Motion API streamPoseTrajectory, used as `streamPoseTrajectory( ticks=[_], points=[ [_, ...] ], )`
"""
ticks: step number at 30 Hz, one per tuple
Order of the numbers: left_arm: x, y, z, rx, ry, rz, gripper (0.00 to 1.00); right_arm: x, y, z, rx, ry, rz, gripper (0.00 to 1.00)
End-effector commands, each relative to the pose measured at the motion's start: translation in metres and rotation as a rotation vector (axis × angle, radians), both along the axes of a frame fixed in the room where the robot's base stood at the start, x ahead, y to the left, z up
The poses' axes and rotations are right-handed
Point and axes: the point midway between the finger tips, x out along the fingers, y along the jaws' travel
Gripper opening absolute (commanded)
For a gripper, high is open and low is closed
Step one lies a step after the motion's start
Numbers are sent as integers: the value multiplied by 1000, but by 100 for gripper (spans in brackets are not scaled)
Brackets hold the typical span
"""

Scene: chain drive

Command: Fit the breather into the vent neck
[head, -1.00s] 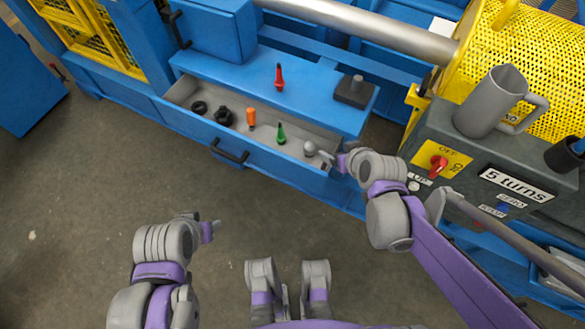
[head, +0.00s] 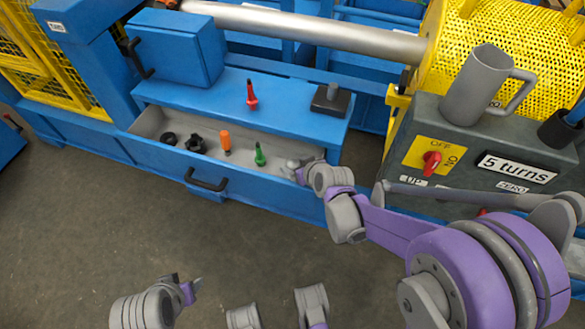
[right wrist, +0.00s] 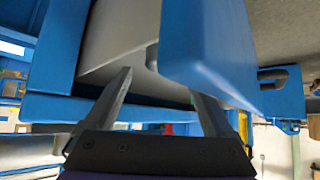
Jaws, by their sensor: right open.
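I cannot tell for sure which part is the breather. A small grey round-topped part (head: 292,164) is at the right end of the open drawer (head: 270,187) in the head view. My right gripper (head: 299,173) is open at that end, close to the grey part and partly overlapping it. In the right wrist view my right gripper (right wrist: 165,90) has its fingers apart, with drawer walls and floor beyond and no part visible between them. I cannot make out the vent neck. My left gripper (head: 194,290) is low over the floor, too small to read.
The drawer also holds two black parts, an orange-handled tool (head: 226,142) and a green one (head: 260,155). A red tool (head: 251,95) and a dark block with a grey peg (head: 330,99) are on the blue ledge. A grey mug (head: 478,85) stands on the control box.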

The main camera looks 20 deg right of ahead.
Motion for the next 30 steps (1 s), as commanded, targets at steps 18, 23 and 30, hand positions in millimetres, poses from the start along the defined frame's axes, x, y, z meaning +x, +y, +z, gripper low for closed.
streamPoseTrajectory(
  ticks=[18,23,30],
  points=[
    [2,0,-10,0,2,0,54,19,4,-18,1,0,-1,59],
    [2,0,-10,0,2,0,54,19,4,-18,1,0,-1,30],
    [2,0,-10,0,2,0,54,19,4,-18,1,0,-1,0]
  ],
)
